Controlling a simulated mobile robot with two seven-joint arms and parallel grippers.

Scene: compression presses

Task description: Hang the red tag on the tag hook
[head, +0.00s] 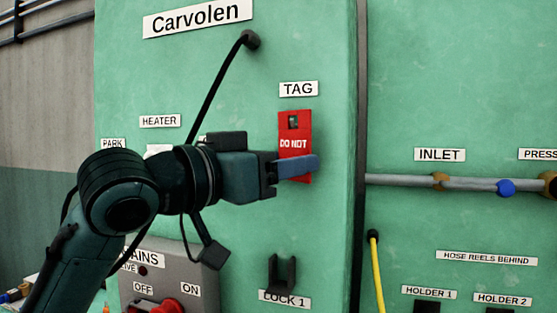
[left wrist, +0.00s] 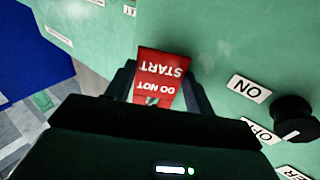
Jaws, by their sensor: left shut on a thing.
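The red tag (head: 294,133) is upright against the green press front, just under the TAG label (head: 298,89). Its square hole near the top shows something dark; I cannot tell whether the tag hook passes through it. My left gripper (head: 296,168) is shut on the lower part of the tag, and its finger covers part of the lettering. In the left wrist view the tag (left wrist: 160,72) shows upside down between the fingers (left wrist: 160,85), reading DO NOT START. My right gripper is not in view.
A grey mains box (head: 166,280) with a red knob sits low at the left. A dark lock bracket (head: 282,273) is below the tag. A black cable (head: 214,90) hangs behind my arm. A grey pipe (head: 400,180) runs to the right.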

